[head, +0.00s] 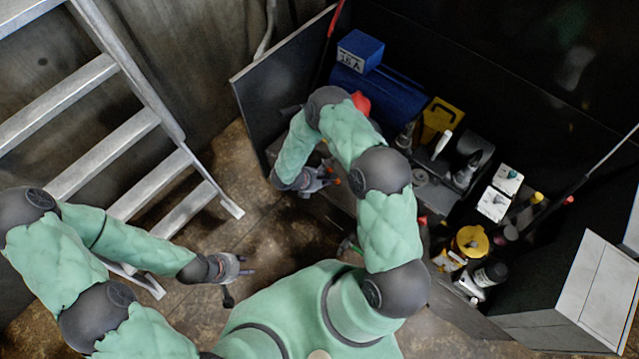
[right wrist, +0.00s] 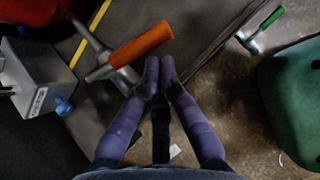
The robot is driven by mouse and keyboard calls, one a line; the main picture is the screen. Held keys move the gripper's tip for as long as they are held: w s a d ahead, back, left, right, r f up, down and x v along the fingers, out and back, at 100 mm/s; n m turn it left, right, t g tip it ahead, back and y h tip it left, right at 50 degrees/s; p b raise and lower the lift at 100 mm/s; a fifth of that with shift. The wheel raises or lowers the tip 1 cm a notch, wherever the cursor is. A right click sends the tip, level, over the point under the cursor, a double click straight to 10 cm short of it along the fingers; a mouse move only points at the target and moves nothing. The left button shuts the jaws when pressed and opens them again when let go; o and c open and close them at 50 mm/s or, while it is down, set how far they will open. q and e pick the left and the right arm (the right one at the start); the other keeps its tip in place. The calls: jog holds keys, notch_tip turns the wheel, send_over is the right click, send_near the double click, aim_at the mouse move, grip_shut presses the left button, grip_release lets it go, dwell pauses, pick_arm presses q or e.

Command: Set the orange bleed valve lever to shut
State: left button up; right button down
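The orange lever (right wrist: 141,45) shows in the right wrist view on a grey metal valve body (right wrist: 122,78), slanting up to the right. In the head view a small orange tip (head: 336,182) shows beside my right gripper (head: 324,178). In the right wrist view my right gripper (right wrist: 160,62) has its fingertips close together, just below the lever's lower right end. I see nothing held between them; whether they touch the lever is unclear. My left gripper (head: 246,266) hangs over the floor at left, away from the valve, its fingers too small to judge.
A red rounded part (right wrist: 35,18) and a grey box with a blue knob (right wrist: 62,105) sit left of the lever. A green-handled tool (right wrist: 270,18) lies at upper right. A metal ladder (head: 120,120) stands at left. Bottles and containers, including a yellow one (head: 470,241), crowd the right.

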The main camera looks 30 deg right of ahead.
jog(key=shift+d, duration=0.15)
jog(key=shift+s+d+n+t+b, duration=0.25)
jog(key=shift+d+n+t+b, duration=0.25)
jog(key=shift+d+n+b, duration=0.25)
jog(key=shift+s+d+b, duration=0.2)
jog(key=shift+d+b, duration=0.35)
jog(key=shift+d, duration=0.35)
pick_arm(q)
notch_tip(320, 180, down, 2)
jog(key=shift+f, duration=0.25)
